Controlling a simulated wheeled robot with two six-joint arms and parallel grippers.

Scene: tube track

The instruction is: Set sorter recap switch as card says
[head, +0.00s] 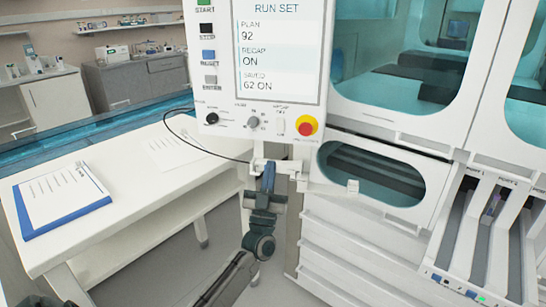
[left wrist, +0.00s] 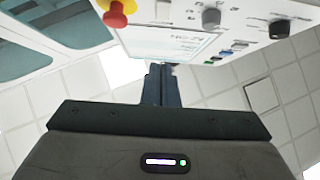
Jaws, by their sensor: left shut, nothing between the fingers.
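The sorter's control panel (head: 232,118) is in the upper middle of the head view. Its screen (head: 278,50) reads RUN SET, PLAN 92, RECAP ON, SAVED 62 ON. A small pale switch (head: 280,123) sits between a grey knob (head: 253,122) and a red stop button (head: 306,125). Its label and position are too small to read; it also shows in the left wrist view (left wrist: 163,10). My left gripper (head: 268,167) is shut and empty, just below the panel's lower edge, pointing up. A clipboard with a sheet (head: 60,195) lies on the white table; its writing is unreadable.
A black knob (head: 212,118) and several side buttons share the panel. A dark cable loops from the panel over the white table (head: 130,210). A loose paper (head: 170,148) lies there. The sorter's glass windows (head: 385,172) and slotted racks (head: 490,225) stand to the right.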

